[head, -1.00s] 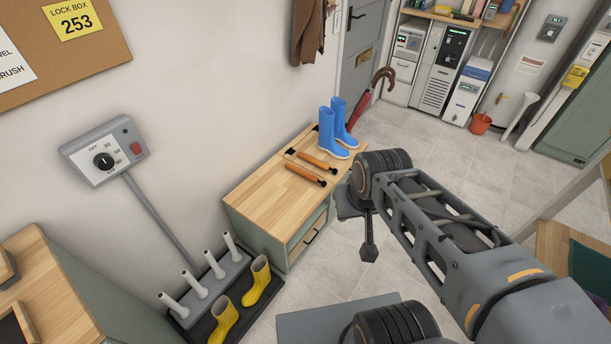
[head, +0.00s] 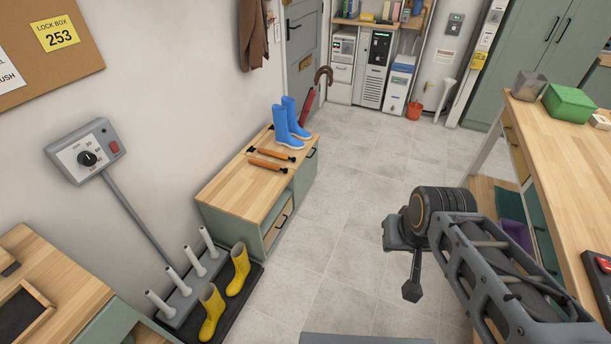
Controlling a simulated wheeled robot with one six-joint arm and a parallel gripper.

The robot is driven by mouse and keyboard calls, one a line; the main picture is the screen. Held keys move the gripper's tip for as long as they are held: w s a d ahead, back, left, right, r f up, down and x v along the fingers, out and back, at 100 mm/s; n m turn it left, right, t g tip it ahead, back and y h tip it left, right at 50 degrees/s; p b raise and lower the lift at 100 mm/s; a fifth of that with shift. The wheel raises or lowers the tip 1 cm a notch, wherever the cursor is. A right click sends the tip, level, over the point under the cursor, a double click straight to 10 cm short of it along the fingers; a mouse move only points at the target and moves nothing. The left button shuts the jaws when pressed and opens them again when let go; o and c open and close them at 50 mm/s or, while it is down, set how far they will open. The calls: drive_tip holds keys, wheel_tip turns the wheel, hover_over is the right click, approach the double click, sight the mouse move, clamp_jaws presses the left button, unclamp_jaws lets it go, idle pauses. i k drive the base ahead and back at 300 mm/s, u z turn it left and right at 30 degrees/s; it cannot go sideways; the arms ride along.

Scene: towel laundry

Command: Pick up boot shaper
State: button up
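Two boot shapers lie side by side on the wooden top of the low bench. Each is an orange-brown rod with black ends. The farther boot shaper (head: 277,154) lies just in front of the blue boots (head: 288,122). The nearer boot shaper (head: 264,164) lies beside it, with a small gap between them. My gripper (head: 412,291) hangs over the floor to the right of the bench, well apart from both shapers. I see it as a narrow dark shape, and its fingers cannot be made out.
The low bench (head: 226,191) stands against the wall. Yellow boots (head: 238,270) stand by the upright pegs of a boot dryer (head: 178,303) at the lower left. A wooden worktable (head: 561,160) stands at the right. The tiled floor (head: 345,215) between bench and worktable is clear.

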sight(276, 167)
drive_tip(key=z, duration=0.55)
drive_tip(key=i, duration=1.85)
drive_tip(key=u, duration=1.3)
drive_tip(key=i, duration=0.85)
drive_tip(key=u, duration=1.25)
drive_tip(key=i, duration=0.25)
drive_tip(key=u, duration=0.15)
